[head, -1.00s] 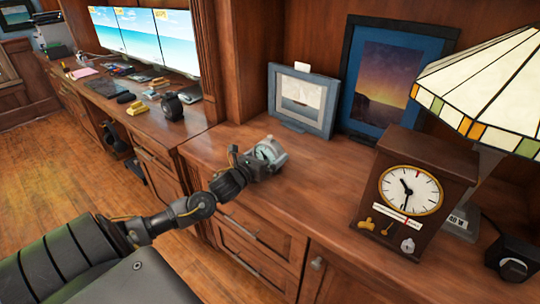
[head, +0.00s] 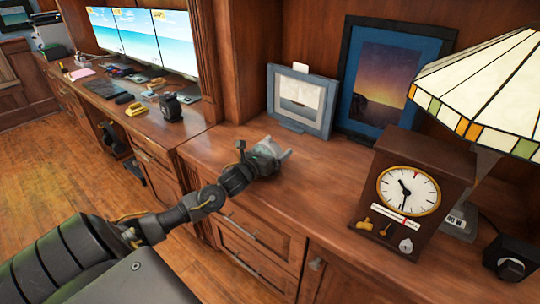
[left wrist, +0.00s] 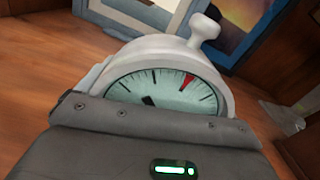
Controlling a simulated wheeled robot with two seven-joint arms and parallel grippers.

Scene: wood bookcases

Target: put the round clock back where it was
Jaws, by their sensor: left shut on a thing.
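The round clock (left wrist: 172,84) fills the middle of the left wrist view. It has a pale casing, a pale green dial with black marks, a red mark and a knob at its upper right. My left gripper (head: 270,153) is shut on it, and its grey jaw covers the lower part of the dial. In the head view they are at the front part of the wooden counter (head: 310,185), in front of the small framed picture. The dial is turned from the head camera there. I cannot tell whether the clock touches the counter. My right gripper is out of view.
A small grey-blue framed picture (head: 299,99) and a larger dark-framed one (head: 389,83) stand at the back. A brown box clock (head: 412,192), a stained-glass lamp (head: 485,90) and a dark device (head: 508,260) stand on the right. The counter's middle is clear.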

